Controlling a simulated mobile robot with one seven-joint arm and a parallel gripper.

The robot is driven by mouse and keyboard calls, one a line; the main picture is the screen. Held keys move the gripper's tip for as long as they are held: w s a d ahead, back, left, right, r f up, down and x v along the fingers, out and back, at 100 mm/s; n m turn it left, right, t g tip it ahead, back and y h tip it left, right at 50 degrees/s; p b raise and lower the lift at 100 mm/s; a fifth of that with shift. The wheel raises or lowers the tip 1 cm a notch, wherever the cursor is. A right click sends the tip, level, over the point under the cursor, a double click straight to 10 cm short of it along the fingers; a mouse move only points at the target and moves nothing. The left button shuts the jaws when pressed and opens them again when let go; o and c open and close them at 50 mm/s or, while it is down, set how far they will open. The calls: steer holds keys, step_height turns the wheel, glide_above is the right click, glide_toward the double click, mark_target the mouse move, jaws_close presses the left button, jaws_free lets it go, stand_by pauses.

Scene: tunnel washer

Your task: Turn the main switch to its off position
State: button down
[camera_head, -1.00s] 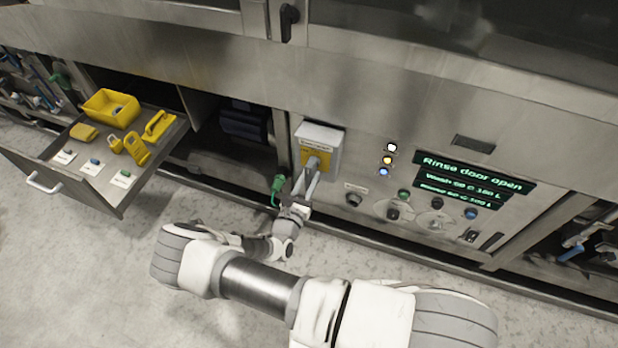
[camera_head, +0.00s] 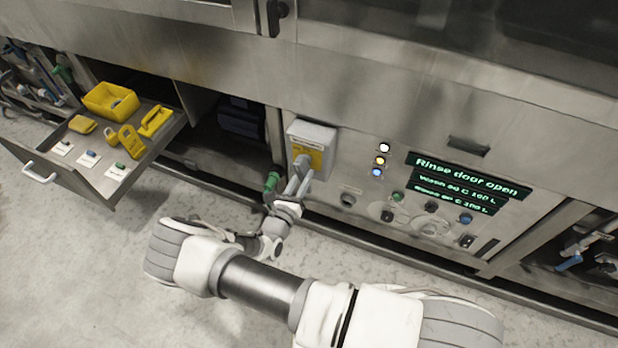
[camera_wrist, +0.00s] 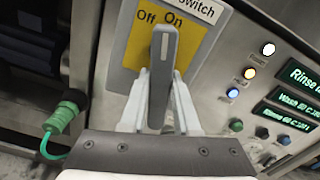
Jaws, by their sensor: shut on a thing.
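The main switch is a grey box (camera_head: 312,133) with a yellow plate marked Off and On, on the front panel in the head view. Its grey handle (camera_wrist: 163,75) stands nearly upright in the wrist view, its tip just below the word On. Off is to the left of On on the yellow plate (camera_wrist: 136,45). My gripper (camera_head: 299,178) reaches the switch from below. In the wrist view my gripper (camera_wrist: 159,98) has one finger on each side of the handle's lower part and is shut on it. The handle's base is partly hidden.
A green connector (camera_wrist: 62,115) with a green cable is just left of the switch. Signal lights (camera_head: 380,161), a display (camera_head: 468,180) and several knobs are to the right. An open drawer (camera_head: 110,185) with yellow items juts out at left. Floor in front is clear.

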steer(key=n, duration=0.2)
steer(key=shift+s+d+r+n, duration=0.1)
steer(key=shift+s+d+n, duration=0.05)
steer(key=shift+d+n, duration=0.15)
steer(key=n, duration=0.3)
steer(key=n+p, duration=0.1)
steer(key=shift+s+d+r+n, duration=0.1)
steer(key=shift+d+r+n, duration=0.2)
steer(key=shift+d+r, duration=0.05)
steer(key=n, duration=0.3)
steer(key=shift+s+d+r+n, duration=0.1)
steer(key=shift+d+r+n, duration=0.1)
steer(key=shift+r+n, duration=0.15)
steer(key=shift+d+r+n+p, duration=0.15)
steer(key=shift+r+n, duration=0.1)
steer(key=shift+n, duration=0.65)
steer(key=shift+a+r+n+p, duration=0.1)
steer(key=shift+r+n+p, duration=0.1)
steer(key=shift+n, duration=0.65)
steer(key=c, duration=0.6)
jaws_free()
steer(key=shift+c, duration=0.2)
steer(key=shift+s+r, duration=0.1)
steer(key=p+v, duration=0.2)
steer(key=v, duration=1.5)
